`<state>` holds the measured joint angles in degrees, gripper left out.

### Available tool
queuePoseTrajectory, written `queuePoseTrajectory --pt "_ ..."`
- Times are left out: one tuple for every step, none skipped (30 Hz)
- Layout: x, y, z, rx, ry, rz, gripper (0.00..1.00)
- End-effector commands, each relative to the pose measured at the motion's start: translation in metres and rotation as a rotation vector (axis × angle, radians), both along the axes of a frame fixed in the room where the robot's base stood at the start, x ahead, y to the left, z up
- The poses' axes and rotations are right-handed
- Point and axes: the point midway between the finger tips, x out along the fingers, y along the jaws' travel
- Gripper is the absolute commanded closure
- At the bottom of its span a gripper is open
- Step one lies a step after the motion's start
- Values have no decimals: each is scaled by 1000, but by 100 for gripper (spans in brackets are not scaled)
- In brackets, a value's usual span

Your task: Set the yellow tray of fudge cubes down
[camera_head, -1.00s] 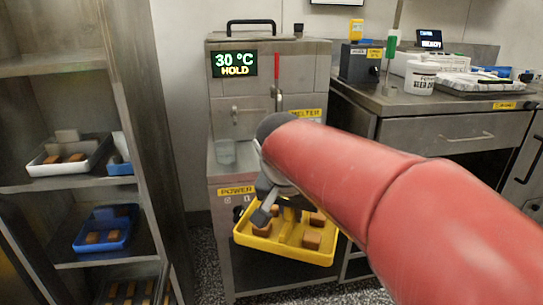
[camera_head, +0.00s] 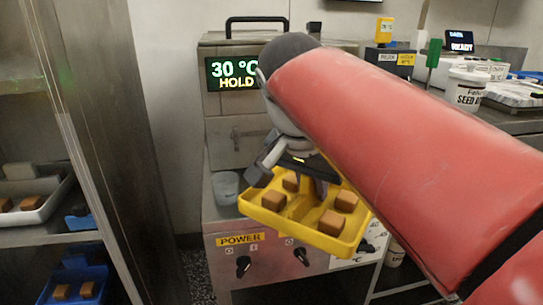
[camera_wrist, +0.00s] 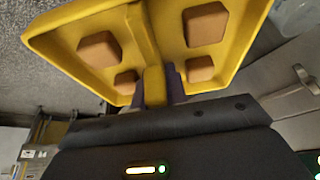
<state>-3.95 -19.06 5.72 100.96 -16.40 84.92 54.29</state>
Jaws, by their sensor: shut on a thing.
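The yellow tray (camera_head: 300,228) holds several brown fudge cubes (camera_head: 331,222) and has a raised ridge across its middle. My gripper (camera_head: 318,183) is shut on that middle ridge and holds the tray in front of the melter, at about the height of its ledge. The tray is slightly tilted in the head view. In the wrist view the yellow tray (camera_wrist: 60,32) fills the upper part, with cubes on both sides of the ridge (camera_wrist: 154,85). My red arm hides part of the melter and the counter behind it.
The melter (camera_head: 225,120) reads 30 °C HOLD; a clear beaker (camera_head: 225,187) stands on its ledge beside the tray. At left, a rack holds a white tray (camera_head: 45,212) and a blue tray (camera_head: 45,292) of cubes. A white tub (camera_head: 465,92) stands on the right counter.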

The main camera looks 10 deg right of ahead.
Motion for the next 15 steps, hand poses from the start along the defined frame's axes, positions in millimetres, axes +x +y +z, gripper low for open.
queuePoseTrajectory --pt "16 0 1 0 3 1 100" --pt "24 1 1 0 3 1 100" --pt "34 1 1 0 3 1 100" --pt "42 1 1 1 2 2 100" --pt "50 1 1 1 2 2 100" --pt "60 0 2 1 1 2 100" --pt "67 0 1 0 1 1 100" --pt "73 0 1 0 1 1 100" --pt "80 0 1 0 0 1 100" --pt "84 0 1 0 0 1 100" --pt "88 0 1 0 -1 1 100" --pt "92 0 1 0 -1 1 100" --pt "94 0 1 0 -1 1 100" --pt "96 0 1 0 -1 1 100" --pt "98 0 1 0 -2 2 100"
